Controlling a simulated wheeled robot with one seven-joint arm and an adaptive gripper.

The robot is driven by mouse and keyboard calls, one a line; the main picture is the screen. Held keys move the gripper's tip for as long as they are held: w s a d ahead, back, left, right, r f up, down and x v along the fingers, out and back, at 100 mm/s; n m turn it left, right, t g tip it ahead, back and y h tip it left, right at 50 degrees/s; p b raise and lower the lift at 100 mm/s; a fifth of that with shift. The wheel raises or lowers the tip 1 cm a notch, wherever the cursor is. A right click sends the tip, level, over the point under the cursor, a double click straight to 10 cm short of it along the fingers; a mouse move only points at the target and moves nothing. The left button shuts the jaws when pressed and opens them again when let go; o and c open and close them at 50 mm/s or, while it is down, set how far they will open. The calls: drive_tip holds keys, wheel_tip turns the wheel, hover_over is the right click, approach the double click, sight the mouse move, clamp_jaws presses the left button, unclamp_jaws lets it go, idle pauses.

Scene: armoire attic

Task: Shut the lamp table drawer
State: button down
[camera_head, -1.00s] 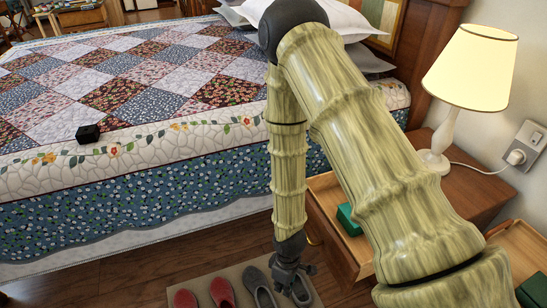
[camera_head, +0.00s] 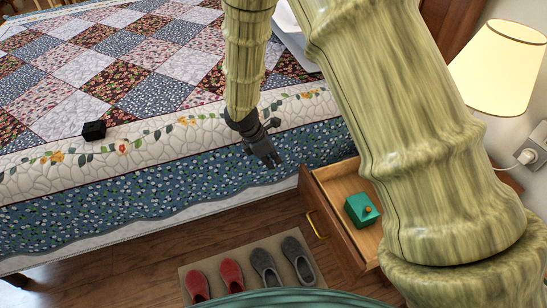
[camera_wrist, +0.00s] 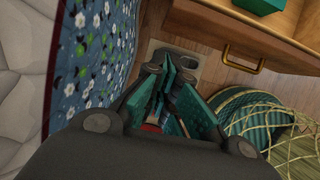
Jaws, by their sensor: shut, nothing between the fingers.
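The lamp table's wooden drawer (camera_head: 330,186) stands open at right of centre in the head view, with a brass handle (camera_head: 318,224) on its front. A green box (camera_head: 361,209) with a small knob lies inside it. The table itself is mostly hidden behind my arm. My gripper (camera_head: 272,160) is shut and empty, in front of the bed's side, left of the drawer and apart from it. In the wrist view my gripper's fingers (camera_wrist: 167,95) are together, pointing toward the floor; the drawer handle (camera_wrist: 244,64) and green box (camera_wrist: 262,4) are at upper right.
The bed with a patchwork quilt (camera_head: 160,95) fills the left, with a small black box (camera_head: 94,130) on it. Red slippers (camera_head: 232,275) and grey slippers (camera_head: 266,267) lie on a mat (camera_head: 225,262) below the drawer. A lit lamp (camera_head: 499,70) stands at right, near a wall socket.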

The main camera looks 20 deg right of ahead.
drive_tip(key=d+f+b, duration=0.2)
drive_tip(key=d+f, duration=0.4)
drive_tip(key=shift+w+d, duration=0.25)
idle(0.4)
drive_tip(key=w+d+p, duration=0.1)
drive_tip(key=d+p, duration=0.8)
drive_tip(key=d, duration=1.3)
drive_tip(key=shift+w, duration=0.4)
drive_tip(key=shift+a, duration=0.1)
